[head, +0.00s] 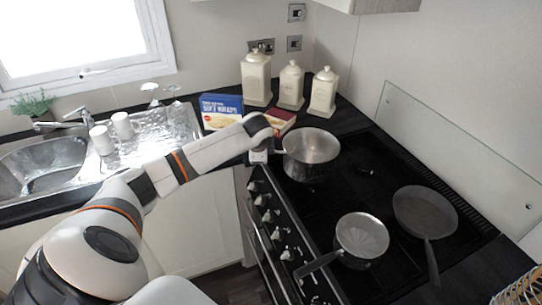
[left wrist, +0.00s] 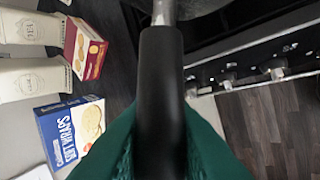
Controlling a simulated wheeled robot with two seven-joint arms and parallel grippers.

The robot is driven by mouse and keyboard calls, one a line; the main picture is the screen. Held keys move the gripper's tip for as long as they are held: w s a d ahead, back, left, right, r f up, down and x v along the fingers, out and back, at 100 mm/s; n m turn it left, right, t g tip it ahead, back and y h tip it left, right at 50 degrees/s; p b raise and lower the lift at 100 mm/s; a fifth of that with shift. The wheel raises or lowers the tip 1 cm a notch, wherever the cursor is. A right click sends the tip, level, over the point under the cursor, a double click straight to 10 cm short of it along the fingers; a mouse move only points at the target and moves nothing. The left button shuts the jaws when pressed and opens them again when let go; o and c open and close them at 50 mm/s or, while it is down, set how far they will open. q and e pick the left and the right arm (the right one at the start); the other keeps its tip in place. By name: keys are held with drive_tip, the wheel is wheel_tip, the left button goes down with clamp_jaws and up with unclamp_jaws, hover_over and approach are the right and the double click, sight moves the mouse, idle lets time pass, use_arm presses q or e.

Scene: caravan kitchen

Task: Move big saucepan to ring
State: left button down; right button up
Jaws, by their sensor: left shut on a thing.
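The big saucepan (head: 318,150) is a grey metal pot over the far left part of the black hob (head: 300,205). I cannot tell whether its base touches the hob. My left gripper (head: 262,152) is at the saucepan's left side, on its handle. In the left wrist view the black handle (left wrist: 161,75) runs between the green finger pads of my left gripper (left wrist: 160,140), which is shut on it. The pan body is mostly out of that view. The ring under the saucepan is hidden. My right gripper is not in view.
A smaller saucepan (head: 362,236) stands at the near part of the hob, its handle pointing left. A frying pan (head: 424,209) lies to its right. Boxes (head: 222,108) and cream canisters (head: 291,86) stand behind. A glass splashback (head: 460,150) edges the hob's right.

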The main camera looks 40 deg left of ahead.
use_arm(q)
drive_tip(key=f, duration=0.3)
drive_tip(key=f+p, duration=0.1)
drive_tip(key=f, duration=0.1)
drive_tip(key=shift+w+d, duration=0.15)
drive_tip(key=shift+w, duration=0.1)
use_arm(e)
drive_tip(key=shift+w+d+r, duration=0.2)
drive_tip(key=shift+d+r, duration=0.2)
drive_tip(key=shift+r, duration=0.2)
use_arm(q)
drive_tip(key=shift+f, duration=0.15)
drive_tip(key=shift+f, duration=0.25)
drive_tip(key=c, duration=1.3)
unclamp_jaws()
drive_tip(key=shift+s+f, duration=0.1)
drive_tip(key=shift+s, duration=0.05)
drive_tip(key=shift+d, duration=0.1)
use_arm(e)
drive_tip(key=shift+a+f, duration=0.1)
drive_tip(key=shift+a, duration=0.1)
